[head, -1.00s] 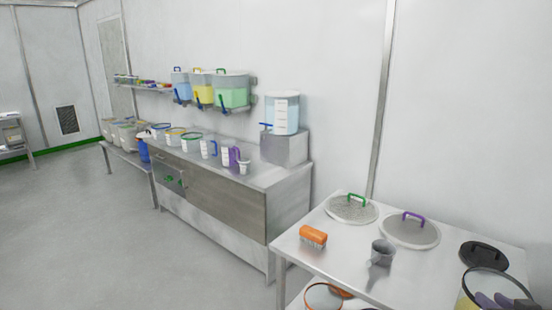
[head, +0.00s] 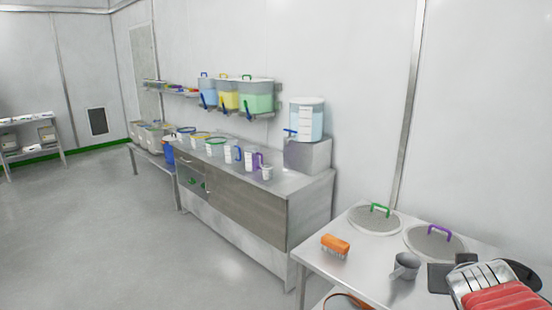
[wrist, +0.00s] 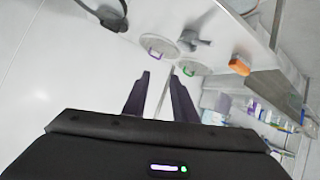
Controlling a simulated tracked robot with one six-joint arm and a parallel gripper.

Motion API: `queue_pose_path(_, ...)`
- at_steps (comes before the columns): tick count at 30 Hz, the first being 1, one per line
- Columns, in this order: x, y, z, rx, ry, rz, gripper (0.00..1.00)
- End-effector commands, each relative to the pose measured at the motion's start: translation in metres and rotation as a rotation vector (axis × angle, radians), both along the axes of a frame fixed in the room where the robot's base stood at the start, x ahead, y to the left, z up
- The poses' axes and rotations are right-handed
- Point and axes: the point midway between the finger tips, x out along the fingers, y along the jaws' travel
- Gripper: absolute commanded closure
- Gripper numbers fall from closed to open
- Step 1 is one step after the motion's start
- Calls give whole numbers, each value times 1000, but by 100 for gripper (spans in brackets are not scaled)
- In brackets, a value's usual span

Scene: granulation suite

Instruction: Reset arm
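My gripper (wrist: 160,72) shows in the wrist view with its two dark fingers apart and nothing between them. The wrist view is turned over. Beyond the fingers it shows the steel table (wrist: 232,35) with a green-handled round lid (wrist: 190,68), a purple-handled round lid (wrist: 157,46), a grey jug (wrist: 194,41) and an orange brush (wrist: 239,66). The gripper appears clear of them all. In the head view, a red and grey ribbed part at the lower right covers the table's front right; I cannot tell whether the gripper shows there.
In the head view the steel table (head: 360,278) holds the brush (head: 336,244), jug (head: 404,265) and lids. A steel counter (head: 255,205) with jugs and tubs runs along the wall, under hanging coloured tanks (head: 257,97). The grey floor (head: 110,230) at left is clear.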

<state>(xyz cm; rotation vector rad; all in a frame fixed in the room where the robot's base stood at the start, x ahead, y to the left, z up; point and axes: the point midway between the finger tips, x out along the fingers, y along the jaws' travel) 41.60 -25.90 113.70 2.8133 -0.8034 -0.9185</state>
Motion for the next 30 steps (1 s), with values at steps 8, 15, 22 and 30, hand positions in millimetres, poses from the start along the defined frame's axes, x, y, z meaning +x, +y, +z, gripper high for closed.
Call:
queue_pose_path(8, -25, 95, -17, 115, 135, 94, 75)
queue_pose_path(15, -65, 184, -37, 233, 285, 243, 75)
queue_pose_path(22, -108, 248, -51, 322, 412, 394, 75)
queue_pose_path(30, -118, 259, -54, 341, 440, 422, 75)
